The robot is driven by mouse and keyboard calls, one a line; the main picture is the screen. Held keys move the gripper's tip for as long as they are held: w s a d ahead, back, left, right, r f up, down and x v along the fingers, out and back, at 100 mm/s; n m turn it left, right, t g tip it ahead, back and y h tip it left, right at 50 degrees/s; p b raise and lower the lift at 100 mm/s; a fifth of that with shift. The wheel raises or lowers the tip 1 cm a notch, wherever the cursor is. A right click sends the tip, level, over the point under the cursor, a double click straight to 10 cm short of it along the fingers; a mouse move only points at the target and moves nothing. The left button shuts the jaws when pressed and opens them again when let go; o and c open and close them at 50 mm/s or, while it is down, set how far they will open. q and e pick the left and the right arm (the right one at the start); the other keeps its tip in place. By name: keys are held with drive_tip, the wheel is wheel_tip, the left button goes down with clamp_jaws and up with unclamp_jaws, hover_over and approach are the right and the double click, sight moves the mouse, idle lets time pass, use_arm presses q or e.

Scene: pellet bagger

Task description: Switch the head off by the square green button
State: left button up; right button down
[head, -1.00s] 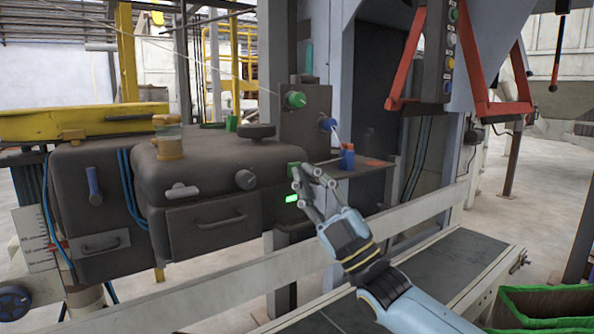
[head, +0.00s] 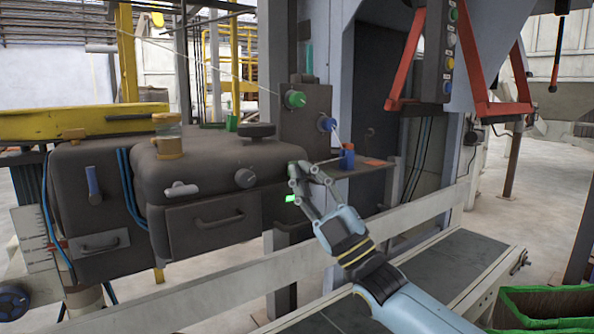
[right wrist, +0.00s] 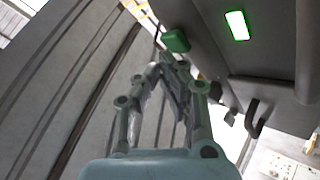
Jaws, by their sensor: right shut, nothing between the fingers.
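The dark sewing head (head: 215,165) stands at the left of the head view. Its square green button (right wrist: 175,40) shows in the right wrist view, on the edge of the dark housing. In the head view my fingertips hide most or all of the button. A lit green lamp (head: 291,198) sits below that spot, and it also glows in the right wrist view (right wrist: 237,25). My right gripper (head: 303,172) is shut and empty, its fingertips right by the button. I cannot tell whether they touch it. My left gripper is out of view.
A green knob (head: 295,99) and a blue knob (head: 327,124) are on the dark panel behind. A small shelf (head: 365,168) with a blue item lies right of my fingers.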

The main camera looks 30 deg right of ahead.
drive_tip(key=shift+w+b, duration=0.3)
drive_tip(key=shift+w, duration=0.2)
idle(0.5)
drive_tip(key=shift+s+p, duration=0.5)
drive_tip(key=shift+s, duration=0.45)
drive_tip(key=s+p, duration=0.3)
drive_tip(key=s, duration=0.3)
drive_tip(key=shift+d, duration=0.3)
